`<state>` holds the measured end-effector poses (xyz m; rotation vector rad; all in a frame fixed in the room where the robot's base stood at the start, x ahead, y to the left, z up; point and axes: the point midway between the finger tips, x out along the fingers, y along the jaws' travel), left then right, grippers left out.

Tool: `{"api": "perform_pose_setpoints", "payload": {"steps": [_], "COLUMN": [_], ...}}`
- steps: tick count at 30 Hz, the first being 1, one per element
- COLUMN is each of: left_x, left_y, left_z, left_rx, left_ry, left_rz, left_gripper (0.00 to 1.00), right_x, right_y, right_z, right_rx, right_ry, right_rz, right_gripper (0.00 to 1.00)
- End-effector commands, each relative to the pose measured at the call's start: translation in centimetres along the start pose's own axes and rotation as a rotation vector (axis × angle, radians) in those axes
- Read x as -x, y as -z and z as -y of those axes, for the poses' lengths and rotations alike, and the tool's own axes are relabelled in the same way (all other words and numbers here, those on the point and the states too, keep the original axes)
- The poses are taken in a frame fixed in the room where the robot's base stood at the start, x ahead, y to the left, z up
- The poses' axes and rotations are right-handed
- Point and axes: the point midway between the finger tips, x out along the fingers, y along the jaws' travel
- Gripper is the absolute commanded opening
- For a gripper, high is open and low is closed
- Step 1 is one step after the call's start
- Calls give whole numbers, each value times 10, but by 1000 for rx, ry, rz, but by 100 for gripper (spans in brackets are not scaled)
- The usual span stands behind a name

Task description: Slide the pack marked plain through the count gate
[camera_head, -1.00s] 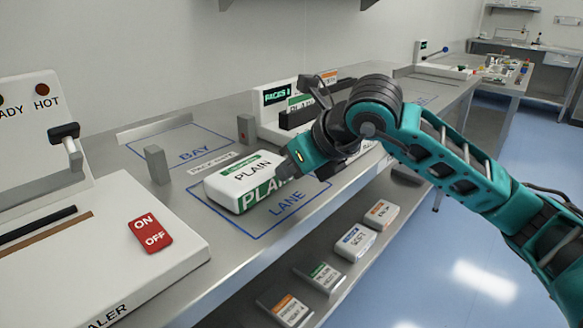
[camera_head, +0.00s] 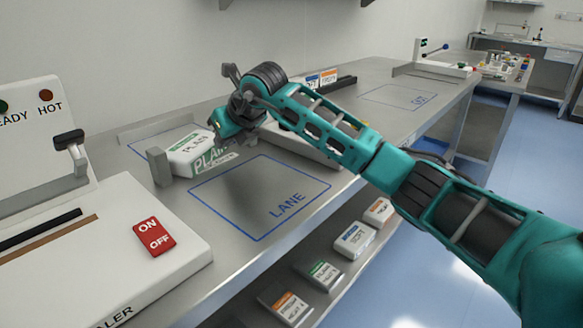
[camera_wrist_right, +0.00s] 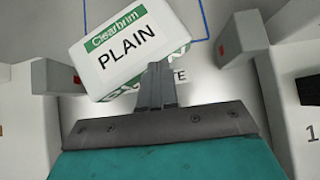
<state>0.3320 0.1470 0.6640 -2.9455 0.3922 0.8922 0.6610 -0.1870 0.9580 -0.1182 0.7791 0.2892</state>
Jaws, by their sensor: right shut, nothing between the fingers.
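The white pack (camera_head: 190,150) with a green band is marked PLAIN. It lies flat and turned at an angle at the count gate, partly over the bay side. It also shows in the right wrist view (camera_wrist_right: 130,45). One grey gate post (camera_head: 159,167) stands by its left end. In the right wrist view posts stand left (camera_wrist_right: 58,76) and right (camera_wrist_right: 243,38), with the pack closer to the left one. My right gripper (camera_wrist_right: 158,85) is shut and empty, its tips at the pack's near edge; contact is hard to tell. My left gripper is out of view.
The blue-outlined lane (camera_head: 245,200) is empty. A sealer with a red switch (camera_head: 153,238) stands at left. My right arm partly hides the machine behind the gate. Several packs (camera_head: 354,240) lie on the lower shelf.

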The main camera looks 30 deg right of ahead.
Motion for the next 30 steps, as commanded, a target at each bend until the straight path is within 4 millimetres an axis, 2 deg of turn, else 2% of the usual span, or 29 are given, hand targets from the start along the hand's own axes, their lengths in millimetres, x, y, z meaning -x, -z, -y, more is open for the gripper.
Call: {"api": "perform_pose_setpoints", "payload": {"steps": [6,16,22,30], "left_x": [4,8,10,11], "left_y": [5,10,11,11], "left_z": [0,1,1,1], "left_rx": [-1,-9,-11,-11], "left_ry": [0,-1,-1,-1], "left_rz": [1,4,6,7], "left_gripper": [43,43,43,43], "right_x": [-22,-50,-61,-65], "right_y": [-24,-51,-62,-65], "right_z": [-1,-1,-1,0], "right_rx": [-1,-2,0,1], "right_ry": [-1,-3,0,2], "right_rz": [-2,-2,-1,1], "right_gripper": [0,0,0,0]}}
